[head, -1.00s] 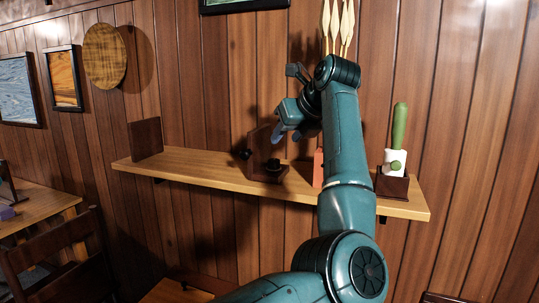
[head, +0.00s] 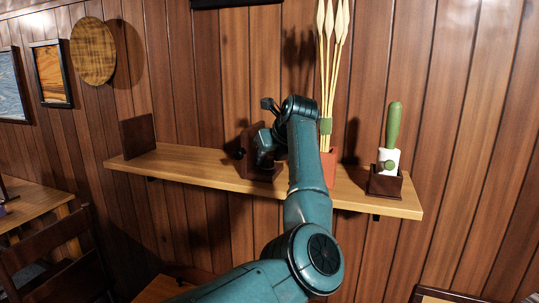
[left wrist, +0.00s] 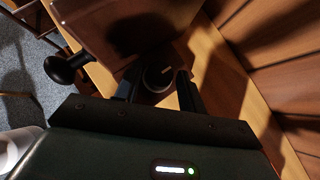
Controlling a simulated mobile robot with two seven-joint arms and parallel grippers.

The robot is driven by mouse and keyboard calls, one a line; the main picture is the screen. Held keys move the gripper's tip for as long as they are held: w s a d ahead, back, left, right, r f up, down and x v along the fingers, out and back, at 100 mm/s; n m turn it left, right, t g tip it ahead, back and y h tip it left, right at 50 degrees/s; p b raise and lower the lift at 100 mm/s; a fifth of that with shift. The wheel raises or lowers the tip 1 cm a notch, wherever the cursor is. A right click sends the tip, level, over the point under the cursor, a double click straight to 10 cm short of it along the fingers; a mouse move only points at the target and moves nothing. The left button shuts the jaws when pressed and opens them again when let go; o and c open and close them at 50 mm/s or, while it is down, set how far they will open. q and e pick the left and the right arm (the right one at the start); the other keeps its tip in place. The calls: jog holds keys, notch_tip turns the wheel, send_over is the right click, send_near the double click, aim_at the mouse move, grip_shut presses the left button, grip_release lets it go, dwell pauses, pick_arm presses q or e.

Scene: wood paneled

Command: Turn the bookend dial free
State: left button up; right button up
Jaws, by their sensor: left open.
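The wooden bookend (head: 247,137) stands on the wall shelf, partly hidden behind my left gripper (head: 264,157). In the left wrist view the bookend's brown panel (left wrist: 120,30) fills the upper middle. A dark round dial (left wrist: 157,73) with a pale mark shows between the two fingers of my left gripper (left wrist: 157,90). The fingers are open, one on each side of the dial; I cannot tell whether they touch it. A black knob (left wrist: 66,68) sticks out to the left of the bookend; it also shows in the head view (head: 239,154). My right gripper is out of view.
The shelf (head: 190,172) also bears another brown bookend (head: 138,136) at left, an orange pot (head: 329,168) with tall pale-tipped stems, and a dark box (head: 385,183) holding a white and green object. A chair (head: 50,255) stands lower left.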

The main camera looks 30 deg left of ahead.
pick_arm(q)
jog(key=shift+w+a+f, duration=0.1)
jog(key=shift+a+f, duration=0.05)
jog(key=shift+f, duration=0.05)
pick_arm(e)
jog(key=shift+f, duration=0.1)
pick_arm(q)
jog(key=shift+c, duration=0.6)
jog(key=c, duration=0.6)
jog(key=shift+f+m+t+h+b, duration=0.15)
jog(key=shift+m+t+h+b, duration=0.35)
jog(key=shift+m+t+b, duration=0.35)
jog(key=shift+a+m+h+b, duration=0.1)
jog(key=shift+m+h+b, duration=0.2)
jog(key=shift+m+b, duration=0.3)
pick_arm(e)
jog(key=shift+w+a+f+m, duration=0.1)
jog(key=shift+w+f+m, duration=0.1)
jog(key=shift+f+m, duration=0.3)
pick_arm(q)
jog(key=shift+r, duration=0.2)
jog(key=o, duration=0.7)
